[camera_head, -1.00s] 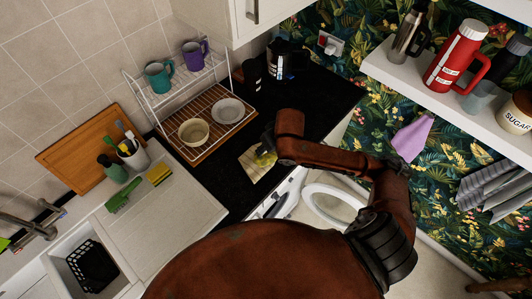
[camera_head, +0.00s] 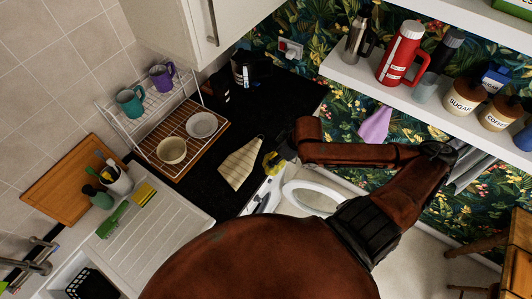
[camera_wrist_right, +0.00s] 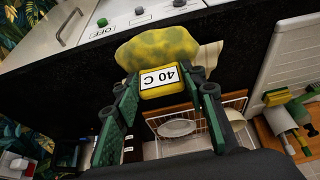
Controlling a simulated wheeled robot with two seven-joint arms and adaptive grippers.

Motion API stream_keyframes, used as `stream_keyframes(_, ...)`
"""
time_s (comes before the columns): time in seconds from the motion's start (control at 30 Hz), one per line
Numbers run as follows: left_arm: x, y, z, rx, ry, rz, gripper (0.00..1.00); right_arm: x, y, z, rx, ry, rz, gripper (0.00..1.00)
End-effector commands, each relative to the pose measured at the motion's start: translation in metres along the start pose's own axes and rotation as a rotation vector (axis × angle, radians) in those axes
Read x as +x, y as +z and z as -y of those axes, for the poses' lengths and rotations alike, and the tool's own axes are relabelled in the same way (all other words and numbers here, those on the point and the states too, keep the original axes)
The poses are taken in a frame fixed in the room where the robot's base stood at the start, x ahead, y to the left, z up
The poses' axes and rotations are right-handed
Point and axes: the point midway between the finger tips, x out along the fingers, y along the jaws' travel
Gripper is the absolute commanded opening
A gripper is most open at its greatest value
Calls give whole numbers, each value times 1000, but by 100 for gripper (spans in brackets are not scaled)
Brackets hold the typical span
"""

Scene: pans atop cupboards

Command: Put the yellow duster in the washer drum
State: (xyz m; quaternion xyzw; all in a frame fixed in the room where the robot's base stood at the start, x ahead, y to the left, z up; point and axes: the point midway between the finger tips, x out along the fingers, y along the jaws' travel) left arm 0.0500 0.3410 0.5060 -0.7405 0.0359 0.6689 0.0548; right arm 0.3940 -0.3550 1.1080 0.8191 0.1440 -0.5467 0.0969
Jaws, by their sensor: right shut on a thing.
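The yellow duster (camera_head: 270,163) is a mottled yellow cloth with a "40 C" label, seen close up in the wrist view (camera_wrist_right: 157,47). My right gripper (camera_head: 279,157) is shut on it, with its green fingers either side of the label in the wrist view (camera_wrist_right: 162,84). It holds the duster by the front edge of the black counter, just right of a beige checked cloth. The white washer (camera_head: 267,196) stands under the counter. Its round door (camera_head: 312,198) is swung open. The drum's inside is hidden. My left gripper is not in view.
The beige cloth (camera_head: 240,166) lies on the black counter (camera_head: 215,192). A dish rack (camera_head: 165,120) with bowls and mugs stands behind, left of a kettle (camera_head: 245,70). A shelf (camera_head: 425,100) holds flasks and jars. A purple bottle (camera_head: 375,124) is below it.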

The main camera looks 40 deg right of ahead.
Motion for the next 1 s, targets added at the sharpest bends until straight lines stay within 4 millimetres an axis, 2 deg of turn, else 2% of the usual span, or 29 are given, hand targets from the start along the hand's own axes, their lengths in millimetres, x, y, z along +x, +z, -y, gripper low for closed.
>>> stream_keyframes(0.03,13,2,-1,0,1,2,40,10,-2,-7,0,3,-2,0)
stream_keyframes(0.1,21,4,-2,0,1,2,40,21,-11,-20,2,4,-4,0)
stream_keyframes(0.27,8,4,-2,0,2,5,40,38,-30,-47,5,0,-4,0)
stream_keyframes(0.5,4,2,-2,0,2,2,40,86,-36,-75,5,-2,-2,0)
stream_keyframes(0.8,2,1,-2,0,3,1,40,112,-38,-89,2,0,-1,0)
stream_keyframes(1.0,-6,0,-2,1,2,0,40,136,-28,-89,2,-1,0,0)
